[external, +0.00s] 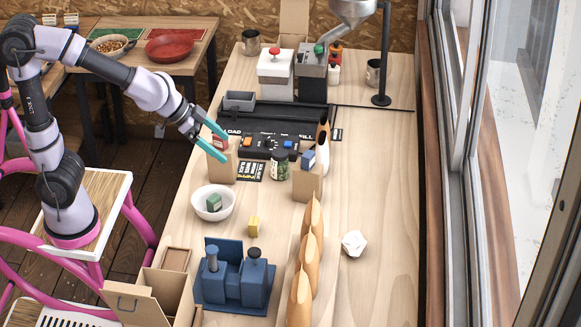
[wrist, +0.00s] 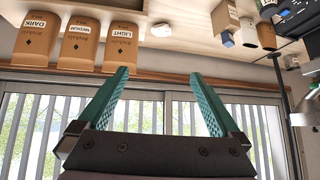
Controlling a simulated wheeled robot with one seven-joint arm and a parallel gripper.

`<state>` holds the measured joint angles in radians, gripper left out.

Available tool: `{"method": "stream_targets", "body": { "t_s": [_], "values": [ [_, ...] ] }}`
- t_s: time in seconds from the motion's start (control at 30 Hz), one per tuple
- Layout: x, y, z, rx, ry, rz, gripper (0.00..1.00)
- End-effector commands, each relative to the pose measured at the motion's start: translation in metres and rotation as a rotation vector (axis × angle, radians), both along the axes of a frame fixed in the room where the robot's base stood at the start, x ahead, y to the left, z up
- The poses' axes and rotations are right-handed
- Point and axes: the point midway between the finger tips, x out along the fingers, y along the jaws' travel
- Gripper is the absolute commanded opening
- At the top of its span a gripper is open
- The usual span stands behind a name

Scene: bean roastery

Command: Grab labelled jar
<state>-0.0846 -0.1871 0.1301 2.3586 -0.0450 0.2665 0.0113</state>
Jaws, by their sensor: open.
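A small glass jar (external: 279,165) with a dark lid and green contents stands upright on the wooden table, right of my gripper in the external view. A pale label seems to show on it, too small to read. My gripper (external: 223,144) is open above the table's left side, its teal fingers apart and empty, near a brown paper bag with a red top. In the wrist view my gripper (wrist: 158,75) is also open, with nothing between the fingers. I cannot make out the jar in the wrist view.
Brown bags (external: 222,168) and (external: 307,182) flank the jar. A black machine (external: 262,122) stands behind it; a white bowl (external: 228,203) and yellow block (external: 253,225) are in front. Bags marked LIGHT (wrist: 122,47), MEDIUM and DARK line up nearby. The table's right side is mostly clear.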

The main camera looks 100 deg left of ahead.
Motion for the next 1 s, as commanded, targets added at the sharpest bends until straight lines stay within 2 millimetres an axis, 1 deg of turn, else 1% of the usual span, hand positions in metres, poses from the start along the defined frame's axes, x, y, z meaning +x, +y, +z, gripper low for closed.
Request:
{"method": "stream_targets", "body": {
  "t_s": [0.03,0.1,0.17,0.2,0.27,0.3,0.37,0.4,0.43,0.47,0.5,0.57,0.6,0.7,0.73,0.8,0.9,1.0],
  "values": [
    [0.018,0.015,-0.016,-0.020,-0.006,0.050,0.99],
    [0.041,0.037,-0.035,-0.042,-0.036,0.124,0.99],
    [0.058,0.057,-0.052,-0.054,-0.061,0.188,0.99],
    [0.068,0.071,-0.064,-0.060,-0.078,0.231,0.99],
    [0.081,0.094,-0.084,-0.063,-0.104,0.295,0.99],
    [0.089,0.110,-0.097,-0.061,-0.122,0.338,0.99],
    [0.098,0.133,-0.118,-0.055,-0.147,0.400,0.99],
    [0.102,0.150,-0.132,-0.047,-0.165,0.442,0.99],
    [0.105,0.162,-0.143,-0.040,-0.178,0.472,0.99],
    [0.106,0.174,-0.154,-0.032,-0.191,0.503,0.99],
    [0.108,0.191,-0.169,-0.018,-0.209,0.542,0.99],
    [0.107,0.215,-0.191,0.006,-0.237,0.598,0.99],
    [0.105,0.232,-0.206,0.025,-0.256,0.634,0.99],
    [0.096,0.269,-0.241,0.077,-0.302,0.712,0.99],
    [0.092,0.279,-0.250,0.093,-0.314,0.732,0.99],
    [0.083,0.299,-0.269,0.128,-0.342,0.771,0.99],
    [0.072,0.319,-0.287,0.170,-0.375,0.809,0.99],
    [0.064,0.330,-0.298,0.196,-0.396,0.829,0.99]
  ]
}}
